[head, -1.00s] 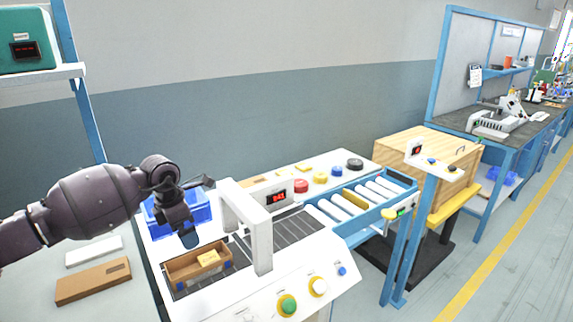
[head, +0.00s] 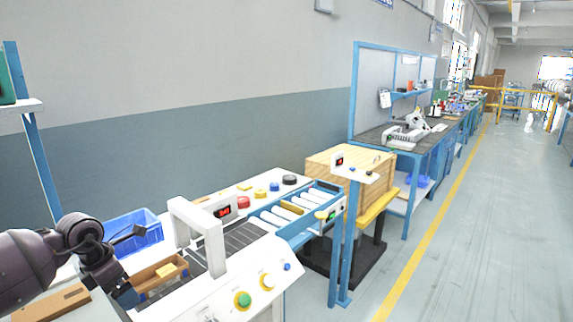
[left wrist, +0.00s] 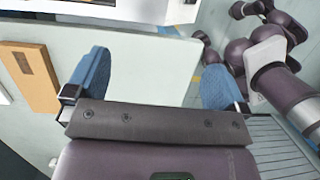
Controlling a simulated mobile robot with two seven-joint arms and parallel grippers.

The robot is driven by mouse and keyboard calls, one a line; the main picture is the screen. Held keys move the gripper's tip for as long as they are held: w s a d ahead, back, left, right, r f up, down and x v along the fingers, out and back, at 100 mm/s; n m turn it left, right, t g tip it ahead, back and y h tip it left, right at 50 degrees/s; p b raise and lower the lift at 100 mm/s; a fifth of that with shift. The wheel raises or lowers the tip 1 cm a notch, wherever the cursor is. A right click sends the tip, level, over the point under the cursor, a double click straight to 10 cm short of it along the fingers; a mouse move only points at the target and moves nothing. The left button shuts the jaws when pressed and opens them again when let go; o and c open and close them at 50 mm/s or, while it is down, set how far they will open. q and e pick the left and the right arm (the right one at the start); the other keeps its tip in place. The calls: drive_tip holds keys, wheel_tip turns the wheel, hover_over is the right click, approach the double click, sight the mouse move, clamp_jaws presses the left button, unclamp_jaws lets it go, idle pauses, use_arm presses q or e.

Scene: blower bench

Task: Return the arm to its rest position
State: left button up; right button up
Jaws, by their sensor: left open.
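My left gripper (head: 122,292) is at the lower left of the head view, beside the near end of a brown open box (head: 150,276) with a yellow block (head: 168,271) in it. In the left wrist view its two blue fingertips (left wrist: 152,82) are wide apart with nothing between them. My left arm (head: 30,265) comes in from the left edge. The right gripper is not seen in the head view.
A white machine with an arch (head: 208,235) stands right of the box. A blue bin (head: 135,232) is behind it. A brown board (head: 55,303) lies at lower left. The floor aisle (head: 460,240) is clear.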

use_arm(q)
drive_tip(key=s+d+r+n+t+h, duration=0.1)
drive_tip(key=s+d+n+t+h, duration=0.2)
drive_tip(key=d+n+t+h, duration=0.5)
drive_tip(key=s+d+r+n+t+h, duration=0.2)
drive_tip(key=d+n+h, duration=0.15)
drive_tip(key=d, duration=0.85)
drive_tip(key=s+a+f+n+t+y, duration=0.1)
drive_tip(key=s+a+f+n+y, duration=0.55)
drive_tip(key=n, duration=0.65)
drive_tip(key=s+a+f+n+t+y, duration=0.1)
drive_tip(key=s+a+n+t+y, duration=0.15)
drive_tip(key=a+n+y, duration=0.6)
drive_tip(key=s+d+f+n+g, duration=0.1)
drive_tip(key=s+f+n+g, duration=0.25)
drive_tip(key=s, duration=0.35)
drive_tip(key=s+d+f+n+g, duration=0.2)
drive_tip(key=s+n+g, duration=0.25)
drive_tip(key=s, duration=0.25)
drive_tip(key=s+d+f+n+g, duration=0.1)
drive_tip(key=s+f+n+g, duration=0.25)
drive_tip(key=s, duration=0.45)
drive_tip(key=w+f+m+t+h, duration=0.1)
drive_tip(key=w+f+t, duration=0.6)
drive_tip(key=f, duration=0.2)
drive_tip(key=shift+w+f+t, duration=0.2)
drive_tip(key=shift+w+t, duration=0.1)
drive_tip(key=shift+w, duration=0.05)
